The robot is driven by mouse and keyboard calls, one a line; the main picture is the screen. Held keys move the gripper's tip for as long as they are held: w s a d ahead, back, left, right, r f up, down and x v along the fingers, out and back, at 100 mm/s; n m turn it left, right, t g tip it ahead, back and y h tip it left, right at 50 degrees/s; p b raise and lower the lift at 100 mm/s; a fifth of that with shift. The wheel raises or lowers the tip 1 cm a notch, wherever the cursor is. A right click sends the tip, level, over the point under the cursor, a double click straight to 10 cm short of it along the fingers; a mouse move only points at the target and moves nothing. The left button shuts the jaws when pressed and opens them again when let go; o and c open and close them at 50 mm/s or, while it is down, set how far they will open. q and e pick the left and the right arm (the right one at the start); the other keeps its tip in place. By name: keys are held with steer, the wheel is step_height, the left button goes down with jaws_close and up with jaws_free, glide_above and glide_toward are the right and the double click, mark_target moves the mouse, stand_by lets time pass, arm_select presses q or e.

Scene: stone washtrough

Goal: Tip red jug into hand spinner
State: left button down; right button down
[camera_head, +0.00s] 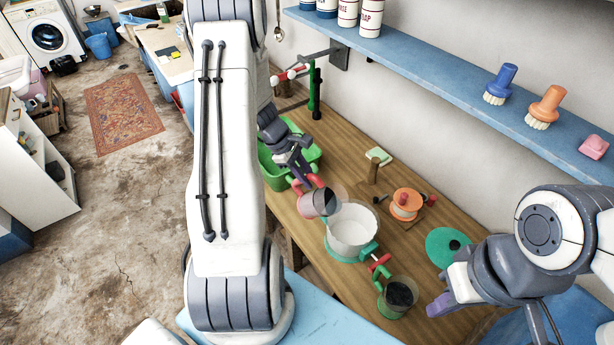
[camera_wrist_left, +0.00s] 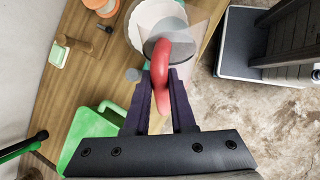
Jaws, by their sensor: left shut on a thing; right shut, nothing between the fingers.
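The red jug (camera_head: 315,204) has a red handle (camera_wrist_left: 164,62) and a clear body with something grey in it. My left gripper (camera_head: 303,181) is shut on that handle, which shows between its fingers in the left wrist view. The jug looks tilted, its mouth toward the hand spinner. The hand spinner (camera_head: 330,245) is a round white tub on a green base with a red-tipped crank. The jug is beside and partly over its left rim. I cannot tell whether anything flows. My right gripper (camera_head: 440,304) is shut and empty, right of the spinner.
A green-handled jug (camera_head: 396,297) with dark contents stands in front of the spinner. A green lid (camera_head: 449,246), an orange spool (camera_head: 406,203) and a green crate (camera_head: 279,160) are on the wooden counter. A blue shelf (camera_head: 440,75) with brushes runs above.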

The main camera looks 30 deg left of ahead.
mark_target(321, 182)
arm_select(q)
steer(key=shift+d+r+y, duration=0.2)
steer(key=shift+d+y, duration=0.8)
steer(key=shift+y, duration=0.1)
stand_by(0.6)
steer(key=shift+w+d+y+p, duration=0.1)
steer(key=shift+d+y+p, duration=0.55)
steer(key=shift+d, duration=0.1)
steer(key=shift+d+f+y, duration=0.1)
steer(key=shift+d+y, duration=0.15)
steer(key=shift+y, duration=0.1)
steer(key=shift+d+p, duration=0.1)
steer(key=shift+p, duration=0.2)
stand_by(0.4)
